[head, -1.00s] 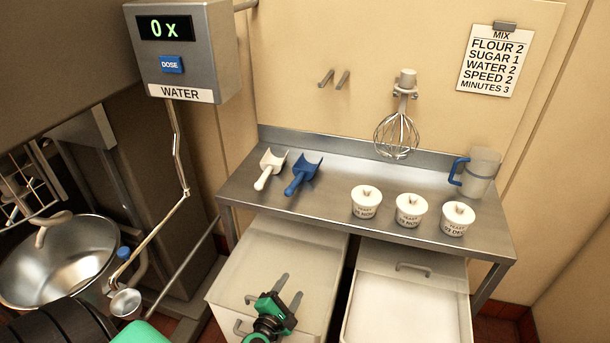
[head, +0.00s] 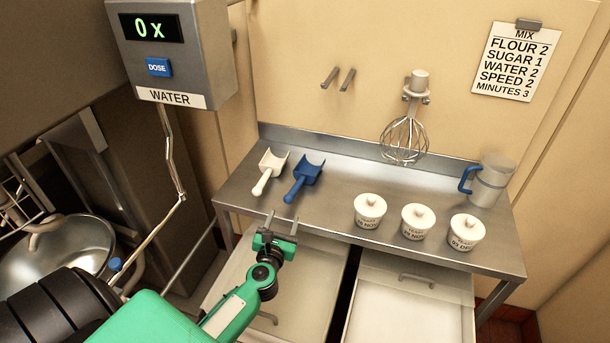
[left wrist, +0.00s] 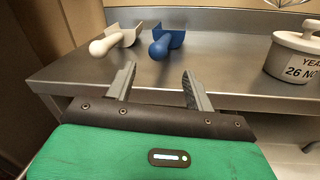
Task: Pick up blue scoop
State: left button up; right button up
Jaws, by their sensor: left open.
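The blue scoop (head: 305,178) lies on the steel table (head: 340,206), its handle toward the front edge. It also shows in the left wrist view (left wrist: 164,40), beyond my fingers and roughly between them. A white scoop (head: 268,168) lies just left of it. My left gripper (head: 282,221) is open and empty at the table's front edge, short of the blue scoop's handle. Its fingers also show in the left wrist view (left wrist: 158,88). My right gripper is not in view.
Several lidded white tubs (head: 418,221) stand right of the scoops, and a measuring jug (head: 488,182) at the table's right end. A whisk (head: 405,138) hangs on the wall. A water dispenser (head: 170,50) is at the upper left. Bins (head: 415,300) stand below the table.

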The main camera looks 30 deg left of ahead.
aim_at(287, 202)
pick_arm(q)
jog(key=shift+w+a+r, duration=0.2)
jog(key=shift+w+a, duration=0.1)
jog(key=shift+w, duration=0.4)
jog(key=p+x, duration=0.1)
jog(key=x, duration=0.3)
jog(key=shift+w+a, duration=0.15)
jog(key=shift+a, duration=0.05)
jog(key=shift+w+a+p, duration=0.1)
jog(key=shift+w+p, duration=0.1)
jog(key=shift+p, duration=0.1)
jog(key=c, duration=1)
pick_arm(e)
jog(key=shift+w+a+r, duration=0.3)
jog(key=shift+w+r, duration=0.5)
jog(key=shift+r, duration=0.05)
